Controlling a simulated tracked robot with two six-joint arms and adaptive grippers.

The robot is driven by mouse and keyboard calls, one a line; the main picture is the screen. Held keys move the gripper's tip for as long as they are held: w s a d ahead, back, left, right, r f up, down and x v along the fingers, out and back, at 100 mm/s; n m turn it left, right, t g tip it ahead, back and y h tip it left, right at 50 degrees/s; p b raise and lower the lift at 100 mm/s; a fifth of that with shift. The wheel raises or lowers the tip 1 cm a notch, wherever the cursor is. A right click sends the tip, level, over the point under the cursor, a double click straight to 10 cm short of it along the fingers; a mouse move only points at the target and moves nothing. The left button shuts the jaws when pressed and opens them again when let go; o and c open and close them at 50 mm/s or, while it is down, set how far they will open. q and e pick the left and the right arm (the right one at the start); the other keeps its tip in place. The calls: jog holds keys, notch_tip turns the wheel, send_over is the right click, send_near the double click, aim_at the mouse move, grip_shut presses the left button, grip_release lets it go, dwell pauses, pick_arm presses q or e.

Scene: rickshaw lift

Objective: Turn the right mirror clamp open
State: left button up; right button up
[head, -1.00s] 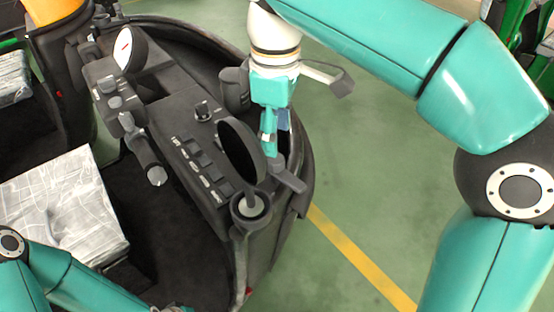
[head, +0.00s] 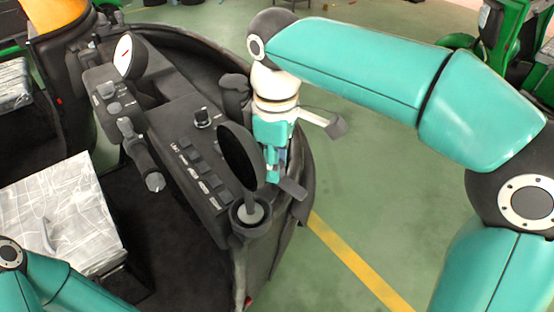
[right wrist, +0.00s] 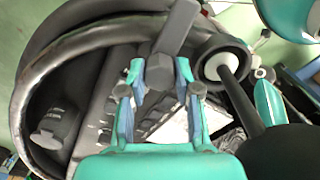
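The right mirror (head: 240,155) is a dark oval on a stem in a round cup-shaped mount (head: 250,213) at the console's near right corner. The mirror clamp shows as a grey lever (head: 292,189) beside the mount, and in the right wrist view (right wrist: 178,32) it runs up between the fingers. My right gripper (head: 272,178) points down behind the mirror; its teal fingers (right wrist: 160,72) stand apart on either side of the lever's near end, with little gap. Firm contact cannot be made out. My left gripper is outside the view; only its arm shows at lower left.
The dark console (head: 190,150) with switches lies left of the right gripper. Green floor with a yellow line (head: 360,265) is clear at right.

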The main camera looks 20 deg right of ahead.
grip_shut()
jog(key=shift+r+n+p, duration=0.2)
jog(key=shift+n+p, duration=0.2)
jog(key=shift+p, duration=0.15)
jog(key=shift+n+p, duration=0.3)
jog(key=shift+n, duration=0.1)
jog(key=shift+f+n, duration=0.15)
jog(key=shift+n, duration=0.25)
jog(key=o, duration=0.8)
grip_release()
notch_tip(320, 180, up, 12)
jog(key=shift+f, duration=0.1)
